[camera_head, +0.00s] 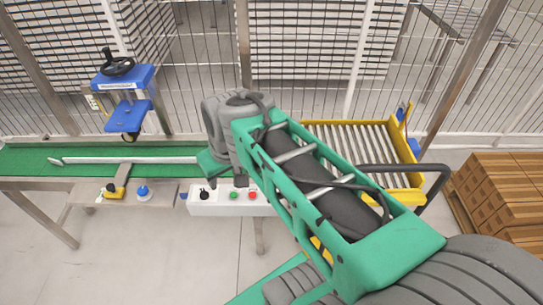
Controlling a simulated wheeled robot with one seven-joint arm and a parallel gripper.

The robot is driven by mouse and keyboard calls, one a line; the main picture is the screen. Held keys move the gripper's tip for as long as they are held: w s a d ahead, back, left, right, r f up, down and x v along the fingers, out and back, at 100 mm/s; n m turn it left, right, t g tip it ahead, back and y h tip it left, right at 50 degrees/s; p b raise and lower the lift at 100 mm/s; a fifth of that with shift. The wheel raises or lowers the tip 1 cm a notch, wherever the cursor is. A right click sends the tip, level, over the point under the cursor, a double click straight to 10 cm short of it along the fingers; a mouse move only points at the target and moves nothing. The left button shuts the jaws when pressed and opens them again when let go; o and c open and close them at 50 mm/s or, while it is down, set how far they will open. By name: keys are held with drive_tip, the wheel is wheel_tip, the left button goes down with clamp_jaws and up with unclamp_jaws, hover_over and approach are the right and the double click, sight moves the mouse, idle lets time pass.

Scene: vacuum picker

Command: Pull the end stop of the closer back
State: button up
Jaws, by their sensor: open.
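The closer (126,78) is a blue machine head with a black handwheel (117,65) on top, standing over the green conveyor belt at the left. I cannot tell for certain which part is its end stop. A pale rail (140,160) runs along the belt below it, with a yellow clamp with a black knob (114,191) in front. My green and grey arm reaches from the lower right to the belt's right part. The gripper itself does not show; the arm's grey joint hides that area.
The green belt (25,160) runs along the left. A white control box (215,200) with buttons hangs at its front edge. A yellow roller table (330,135) stands behind my arm. Stacked brown cartons (495,190) stand at the right. A wire fence closes off the back.

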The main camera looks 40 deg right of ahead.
drive_tip(key=w+d+f+b, duration=0.6)
drive_tip(key=w+d+f, duration=0.25)
drive_tip(key=d, duration=0.45)
drive_tip(key=d+f+n+b, duration=0.1)
drive_tip(key=d+f+b, duration=0.1)
drive_tip(key=d+f, duration=0.35)
drive_tip(key=w+d+f+t+b, duration=0.1)
drive_tip(key=d+f, duration=0.1)
drive_tip(key=d, duration=0.6)
drive_tip(key=d+f+n+b, duration=0.1)
drive_tip(key=d+f+b, duration=0.1)
drive_tip(key=d+f, duration=0.35)
drive_tip(key=shift+y, duration=0.4)
drive_tip(key=w+f, duration=0.1)
drive_tip(key=f, duration=0.1)
drive_tip(key=w+d+f, duration=0.1)
drive_tip(key=w+f, duration=0.1)
drive_tip(key=shift+d+f, duration=0.15)
drive_tip(key=shift+f, duration=0.05)
drive_tip(key=shift+c, duration=0.5)
clamp_jaws()
